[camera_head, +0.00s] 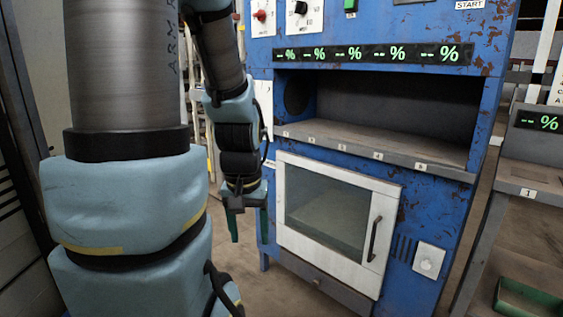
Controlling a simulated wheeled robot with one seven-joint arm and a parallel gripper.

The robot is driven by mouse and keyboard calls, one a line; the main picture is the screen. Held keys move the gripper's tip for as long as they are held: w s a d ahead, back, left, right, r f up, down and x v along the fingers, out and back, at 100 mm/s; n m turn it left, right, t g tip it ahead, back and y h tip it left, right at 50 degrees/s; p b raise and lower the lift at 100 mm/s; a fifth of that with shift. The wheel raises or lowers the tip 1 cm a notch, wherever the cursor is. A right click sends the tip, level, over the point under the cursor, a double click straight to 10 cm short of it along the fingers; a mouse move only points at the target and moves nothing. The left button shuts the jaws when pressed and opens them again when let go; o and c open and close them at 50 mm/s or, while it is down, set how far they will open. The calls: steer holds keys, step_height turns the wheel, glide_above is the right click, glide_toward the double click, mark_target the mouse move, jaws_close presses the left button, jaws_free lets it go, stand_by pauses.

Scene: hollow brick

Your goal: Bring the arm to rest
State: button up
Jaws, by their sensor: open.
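My gripper (249,226) hangs at the end of my arm (237,140), left of centre, pointing down. Its two green fingers are apart, with nothing seen between them. It appears in front of the left edge of a blue machine, apart from or beside it; the exact gap cannot be told.
The rusty blue machine (433,213) has an open, empty-looking shelf bay (395,151) with numbered places. Below is a shut white-framed glass door (381,234). A grey bench (534,177) stands at right, with a green tray (528,300) low down. Some floor shows below my gripper.

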step_height(320, 180, up, 13)
steer(key=p, duration=1.1)
steer(key=shift+p, duration=0.3)
steer(key=shift+o, duration=0.4)
stand_by(0.5)
